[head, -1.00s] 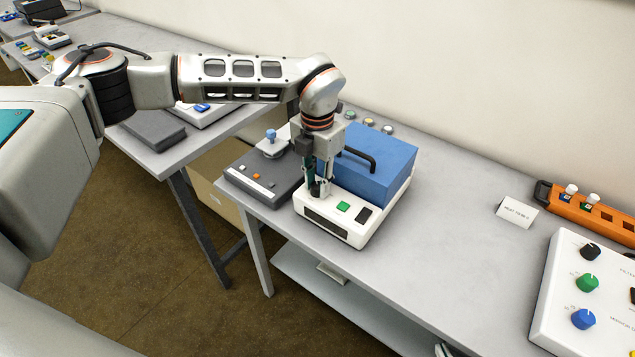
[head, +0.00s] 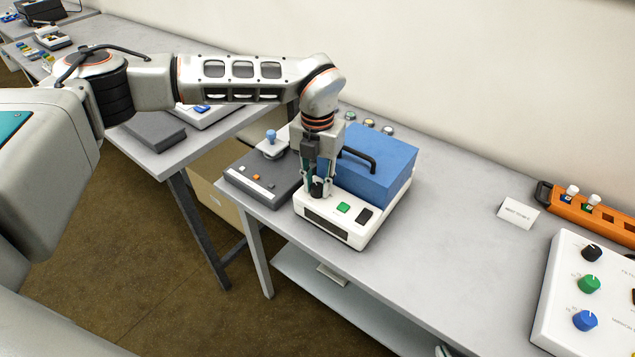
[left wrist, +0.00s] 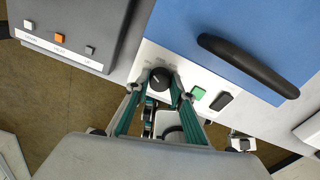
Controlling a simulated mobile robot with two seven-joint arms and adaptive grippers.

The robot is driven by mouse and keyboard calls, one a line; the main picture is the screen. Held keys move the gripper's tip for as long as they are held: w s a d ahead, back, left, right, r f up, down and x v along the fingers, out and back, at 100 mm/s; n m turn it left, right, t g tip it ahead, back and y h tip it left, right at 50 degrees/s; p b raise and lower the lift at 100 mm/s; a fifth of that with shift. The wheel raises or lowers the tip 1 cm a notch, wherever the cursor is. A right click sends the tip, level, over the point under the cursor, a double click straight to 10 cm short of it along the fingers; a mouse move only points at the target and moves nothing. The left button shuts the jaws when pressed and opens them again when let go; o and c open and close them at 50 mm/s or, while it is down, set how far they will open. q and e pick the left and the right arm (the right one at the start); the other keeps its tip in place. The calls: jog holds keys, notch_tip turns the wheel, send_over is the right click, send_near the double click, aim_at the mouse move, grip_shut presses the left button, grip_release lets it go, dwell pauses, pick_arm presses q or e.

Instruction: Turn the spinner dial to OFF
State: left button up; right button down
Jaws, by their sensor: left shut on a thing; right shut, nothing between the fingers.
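The black spinner dial (head: 317,189) sits at the left end of the white front panel of a device with a blue lid (head: 378,165). The dial also shows in the left wrist view (left wrist: 159,79), with a pale pointer mark on top; its label is too small to read. My left gripper (head: 318,188) points down over the panel and is shut on the dial, with one fingertip on each side of it in the left wrist view (left wrist: 160,84). My right gripper is in neither view.
A green button (head: 343,207) and a black switch (head: 364,215) sit right of the dial. A dark grey device (head: 262,180) stands close on the left. The blue lid's black handle (head: 358,158) is just behind the gripper.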

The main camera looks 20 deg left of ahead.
aim_at(318, 186)
pick_arm(q)
jog(key=o, duration=1.1)
jog(key=shift+o, duration=0.2)
notch_tip(318, 186, up, 12)
